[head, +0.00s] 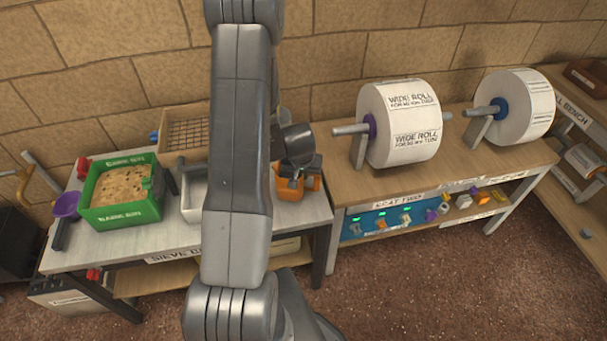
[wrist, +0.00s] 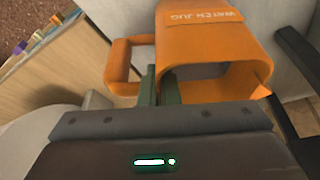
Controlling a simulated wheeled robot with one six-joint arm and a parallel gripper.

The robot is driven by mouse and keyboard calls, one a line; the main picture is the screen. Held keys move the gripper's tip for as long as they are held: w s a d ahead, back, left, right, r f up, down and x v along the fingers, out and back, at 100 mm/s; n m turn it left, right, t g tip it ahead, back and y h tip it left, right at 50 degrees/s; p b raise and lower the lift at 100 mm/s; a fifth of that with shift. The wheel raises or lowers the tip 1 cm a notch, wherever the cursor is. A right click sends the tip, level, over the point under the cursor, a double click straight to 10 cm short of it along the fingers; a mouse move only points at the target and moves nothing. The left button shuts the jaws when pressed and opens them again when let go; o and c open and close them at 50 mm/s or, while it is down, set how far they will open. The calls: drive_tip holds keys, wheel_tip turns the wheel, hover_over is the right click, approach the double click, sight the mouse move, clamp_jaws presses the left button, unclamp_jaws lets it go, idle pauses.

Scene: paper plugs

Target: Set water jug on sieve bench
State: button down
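The orange water jug (wrist: 205,40), with its handle (wrist: 118,62) at left and its spout at right, fills the upper middle of the wrist view. My gripper (wrist: 163,85) has its two green fingers close together, one on each side of the jug's wall beside the handle. In the head view the jug (head: 291,190) is at the right end of the sieve bench (head: 135,246), below my gripper (head: 300,170). My arm and gripper hide part of it. I cannot tell whether its base touches the bench top.
A green bin of pale material (head: 130,213), a purple cup (head: 66,206), a wire sieve (head: 187,134) and a light metal container (head: 194,203) are on the bench, left of my arm. To the right, the neighbouring bench (head: 462,160) carries large white rolls (head: 402,140).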

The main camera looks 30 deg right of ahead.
drive_tip(key=shift+f, duration=0.2)
drive_tip(key=c, duration=1.7)
unclamp_jaws()
drive_tip(key=shift+r, duration=0.1)
drive_tip(key=p+v, duration=0.3)
drive_tip(key=v, duration=0.9)
drive_tip(key=shift+r+p, duration=0.1)
drive_tip(key=shift+p, duration=0.3)
drive_tip(key=b+x, duration=0.4)
drive_tip(key=x, duration=0.9)
drive_tip(key=shift+a, duration=0.1)
drive_tip(key=shift+r+p, duration=0.6)
drive_tip(key=shift+r, duration=0.35)
drive_tip(key=shift+r+p, duration=0.6)
drive_tip(key=shift+r, duration=0.05)
